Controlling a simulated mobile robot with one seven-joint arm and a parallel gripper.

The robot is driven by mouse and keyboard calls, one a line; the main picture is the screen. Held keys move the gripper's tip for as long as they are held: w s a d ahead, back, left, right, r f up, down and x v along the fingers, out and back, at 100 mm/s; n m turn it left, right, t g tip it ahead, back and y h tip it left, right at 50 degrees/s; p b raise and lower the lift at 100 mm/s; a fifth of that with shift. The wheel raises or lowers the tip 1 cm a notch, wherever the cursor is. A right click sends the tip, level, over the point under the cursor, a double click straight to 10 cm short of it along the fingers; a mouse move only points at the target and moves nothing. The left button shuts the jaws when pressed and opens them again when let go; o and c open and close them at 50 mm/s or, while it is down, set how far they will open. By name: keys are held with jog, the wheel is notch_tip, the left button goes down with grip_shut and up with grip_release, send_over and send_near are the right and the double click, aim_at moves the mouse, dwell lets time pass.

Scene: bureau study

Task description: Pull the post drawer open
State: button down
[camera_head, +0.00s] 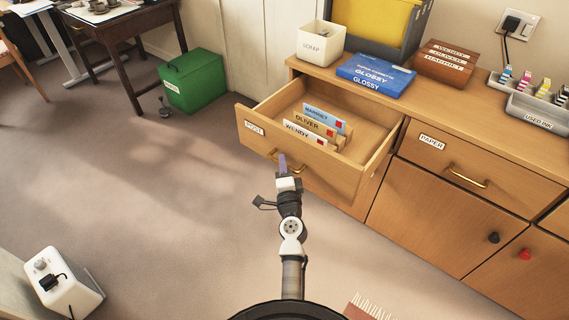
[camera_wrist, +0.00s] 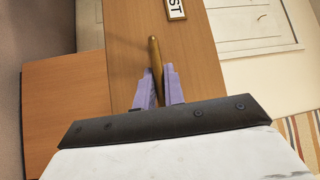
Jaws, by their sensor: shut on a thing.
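The post drawer (camera_head: 322,172) stands pulled out of the wooden cabinet in the head view. Its front bears a "POST" label (camera_head: 254,128); part of that label shows in the wrist view (camera_wrist: 176,8). Several envelopes (camera_head: 318,123) stand inside, with names such as Wendy, Oliver and Mainset. My gripper (camera_head: 283,160) is at the drawer front. In the wrist view its purple fingers (camera_wrist: 158,85) are shut on the brass handle (camera_wrist: 155,62) of the drawer. In the head view the gripper partly hides the handle.
The closed paper drawer (camera_head: 478,167) is to the right, above cupboard doors with a black knob (camera_head: 493,237) and a red knob (camera_head: 525,254). A scrap bin (camera_head: 320,43) and a blue glossy box (camera_head: 375,75) stand on top. A green box (camera_head: 192,81) and open carpet lie left.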

jog(key=shift+s+a, duration=0.1)
jog(key=shift+a, duration=0.05)
jog(key=c, duration=1.5)
grip_release()
